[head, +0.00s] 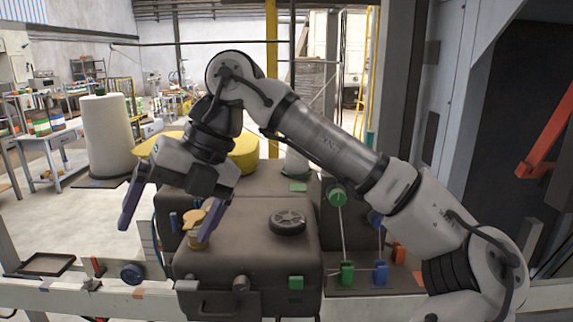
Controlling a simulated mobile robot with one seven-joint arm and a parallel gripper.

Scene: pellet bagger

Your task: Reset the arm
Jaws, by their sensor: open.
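My gripper (167,216) is at the left of the head view, with its two purple-grey fingers spread wide apart and pointing down. Nothing shows between the fingers. The right finger hangs in front of a tan knob or cap (194,232) on the dark machine; I cannot tell whether they touch. My arm reaches from the lower right, up over the machine, and bends down at the upper left to the gripper.
Below the arm is a dark box-shaped machine (255,255) with a round black cap (287,222). Green (347,273) and blue (380,273) fittings stand at its right. A black tray (46,264) lies at left. A grey cabinet wall (470,95) stands at right.

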